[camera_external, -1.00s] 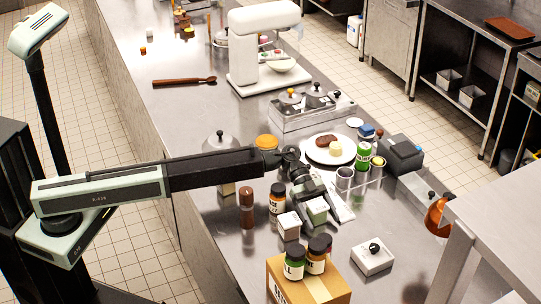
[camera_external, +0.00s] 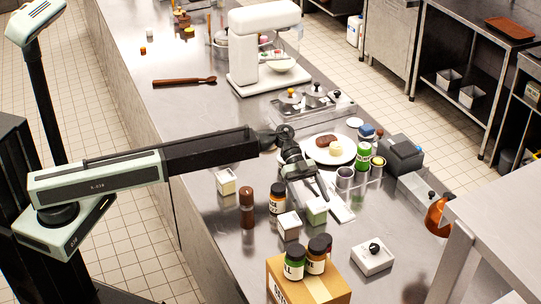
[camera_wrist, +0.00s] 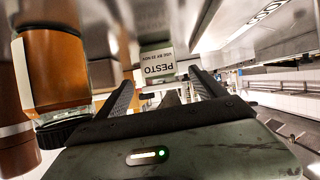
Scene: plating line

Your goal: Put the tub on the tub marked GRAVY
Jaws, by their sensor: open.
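My gripper (camera_external: 316,190) is open and points down toward a pale green tub (camera_external: 317,211) on the steel counter. In the wrist view a tub labelled PESTO (camera_wrist: 157,66) stands ahead of the open jaws (camera_wrist: 163,86), its lettering upside down; the jaws look empty. A white-topped tub (camera_external: 289,225) stands just left of the green one. A cream tub (camera_external: 226,182) stands farther left, below my arm. I cannot read the labels in the outside view, so I cannot tell which tub is marked GRAVY.
A spice jar (camera_external: 277,199) and a brown mill (camera_external: 247,209) stand left of the gripper; a large orange jar (camera_wrist: 55,70) is close in the wrist view. A cardboard box (camera_external: 310,285) bears jars in front. A plate (camera_external: 331,149) and a green can (camera_external: 363,156) lie beyond.

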